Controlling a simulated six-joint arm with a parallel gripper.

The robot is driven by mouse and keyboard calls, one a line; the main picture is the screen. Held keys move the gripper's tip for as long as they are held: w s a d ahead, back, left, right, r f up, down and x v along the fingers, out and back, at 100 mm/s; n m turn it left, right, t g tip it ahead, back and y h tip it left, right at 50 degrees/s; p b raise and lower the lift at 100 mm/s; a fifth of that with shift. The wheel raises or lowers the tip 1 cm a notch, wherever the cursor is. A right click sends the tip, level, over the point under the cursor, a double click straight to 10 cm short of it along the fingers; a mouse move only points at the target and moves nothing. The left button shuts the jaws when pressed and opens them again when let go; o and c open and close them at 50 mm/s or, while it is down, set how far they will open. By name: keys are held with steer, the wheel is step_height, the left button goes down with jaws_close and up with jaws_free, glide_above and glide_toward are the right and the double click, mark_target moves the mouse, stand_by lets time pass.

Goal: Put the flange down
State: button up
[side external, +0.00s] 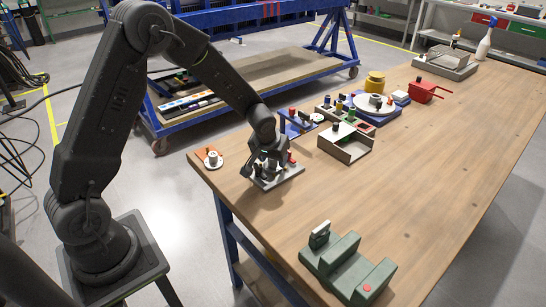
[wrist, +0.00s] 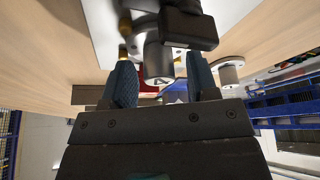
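My gripper (side external: 268,160) is low over a grey base plate (side external: 279,178) near the left end of the bench. In the wrist view its two blue fingers (wrist: 160,78) stand apart. A silver flange (wrist: 157,58) with a round hub shows just beyond and between the fingertips, over the pale plate. Gaps show beside the hub, so the fingers do not appear closed on it. In the side view my gripper mostly hides this flange. Another silver flanged part (side external: 213,158) sits on an orange plate at the bench's left edge, and also shows in the wrist view (wrist: 229,70).
A dark block (wrist: 188,28) and brass pins (wrist: 124,52) stand close to the flange. A grey open box (side external: 345,144), a blue tray (side external: 298,124) and a white turntable (side external: 373,104) stand farther back. A green fixture (side external: 346,265) stands in front.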

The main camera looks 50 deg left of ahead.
steer(key=s+d+r+m, duration=0.1)
steer(key=s+d+r, duration=0.2)
steer(key=s+r, duration=0.55)
steer(key=s+d+r+m, duration=0.1)
steer(key=s+d+r, duration=0.2)
steer(key=s+r, duration=0.55)
steer(key=s+d+r+m+t+h, duration=0.1)
steer(key=s+d+r+m+h, duration=0.1)
steer(key=s+r, duration=0.3)
steer(key=s+d+m, duration=0.1)
steer(key=s, duration=0.3)
steer(key=shift+s+d+t, duration=0.15)
steer(key=shift+d+t, duration=0.1)
steer(key=shift+t, duration=0.05)
stand_by(1.2)
